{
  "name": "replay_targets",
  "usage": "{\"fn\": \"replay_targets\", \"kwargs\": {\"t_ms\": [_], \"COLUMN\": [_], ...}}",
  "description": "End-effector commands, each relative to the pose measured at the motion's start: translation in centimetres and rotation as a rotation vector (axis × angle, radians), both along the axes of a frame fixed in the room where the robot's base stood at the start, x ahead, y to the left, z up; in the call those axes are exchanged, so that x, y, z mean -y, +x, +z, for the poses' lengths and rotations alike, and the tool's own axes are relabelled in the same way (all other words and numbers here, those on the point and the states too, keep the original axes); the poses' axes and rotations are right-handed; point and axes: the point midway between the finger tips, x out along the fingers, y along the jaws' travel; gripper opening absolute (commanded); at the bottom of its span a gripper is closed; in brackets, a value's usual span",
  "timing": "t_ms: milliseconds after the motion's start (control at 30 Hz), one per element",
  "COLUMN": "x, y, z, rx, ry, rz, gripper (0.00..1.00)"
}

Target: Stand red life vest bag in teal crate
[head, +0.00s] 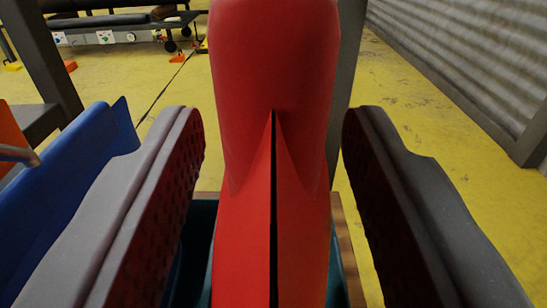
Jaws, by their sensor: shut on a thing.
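The red life vest bag (275,70) stands tall in the middle of the view, between the two grey jaws of my gripper (273,125), which is shut on it. The bag's lower front has a dark slit between two red flaps. The teal crate (198,240) shows in part behind and below the bag, with teal on both sides of it. The bag hides most of the crate. I cannot tell whether the bag's lower end is inside the crate or above it.
A brown wooden surface (353,255) edges the crate. A blue object (65,185) and an orange one (10,135) are at left, near dark posts. A dark padded bench (115,22) stands far back. Yellow floor (420,130) is open at right, up to a corrugated wall (470,60).

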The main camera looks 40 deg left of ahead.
Motion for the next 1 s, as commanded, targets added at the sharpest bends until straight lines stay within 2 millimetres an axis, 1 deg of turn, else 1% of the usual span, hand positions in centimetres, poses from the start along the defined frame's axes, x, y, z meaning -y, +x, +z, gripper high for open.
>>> {"fn": "replay_targets", "kwargs": {"t_ms": [1000], "x": [0.2], "y": [0.0], "z": [-6.9], "rx": [0.001], "ry": [0.001], "rz": [-0.003], "gripper": [0.0]}}
